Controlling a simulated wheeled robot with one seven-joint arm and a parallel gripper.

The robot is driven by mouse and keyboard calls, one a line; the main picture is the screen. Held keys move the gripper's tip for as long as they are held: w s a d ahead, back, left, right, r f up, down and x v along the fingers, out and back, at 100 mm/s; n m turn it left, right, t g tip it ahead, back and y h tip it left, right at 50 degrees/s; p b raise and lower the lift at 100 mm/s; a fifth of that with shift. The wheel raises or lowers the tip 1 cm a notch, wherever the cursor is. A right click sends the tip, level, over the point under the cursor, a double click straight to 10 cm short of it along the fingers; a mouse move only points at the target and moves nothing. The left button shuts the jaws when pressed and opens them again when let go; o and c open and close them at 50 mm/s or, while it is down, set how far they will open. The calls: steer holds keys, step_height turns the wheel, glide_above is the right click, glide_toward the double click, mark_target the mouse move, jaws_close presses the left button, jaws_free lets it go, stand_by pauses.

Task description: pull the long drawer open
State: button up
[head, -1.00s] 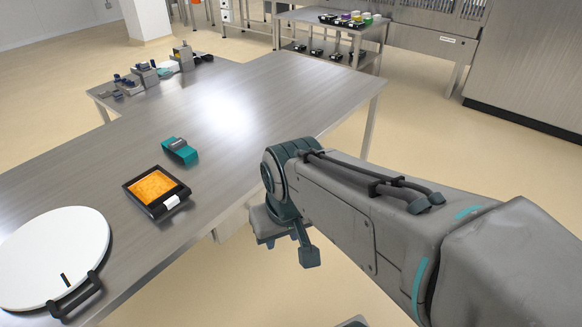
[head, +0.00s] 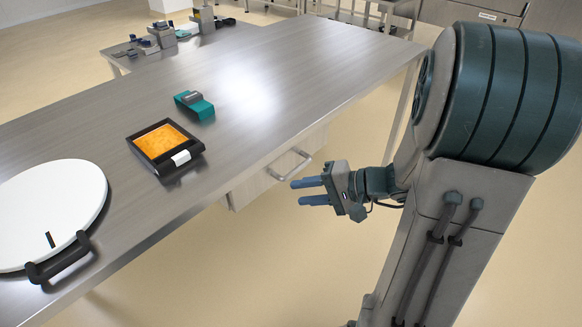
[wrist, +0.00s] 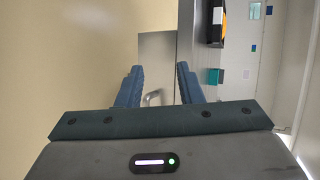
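The long drawer (head: 262,178) is a grey metal box under the edge of the steel table. Its front carries a bar handle (head: 290,167). The drawer looks shut. My gripper (head: 311,191) is open and empty, with two blue fingers pointing left toward the drawer, in front of the handle and apart from it. In the wrist view the handle (wrist: 153,97) shows between the fingers (wrist: 158,88), beyond their tips, with the drawer front (wrist: 157,58) behind it.
The steel table (head: 240,70) bears a black tray with orange food (head: 163,140), a teal tool (head: 195,104) and a white round lid (head: 45,215) with a black handle. Small devices (head: 155,38) stand at the far left. The floor in front of the drawer is clear.

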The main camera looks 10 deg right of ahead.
mark_target(300, 170)
steer(key=w+d+f+m+t+h+b, duration=0.35)
steer(key=w+d+f+t, duration=0.3)
steer(key=d, duration=0.35)
steer(key=shift+m+y, duration=0.45)
steer(key=x, duration=1.3)
steer(key=shift+w+a, duration=0.1)
steer(key=shift+a, duration=0.2)
jaws_close()
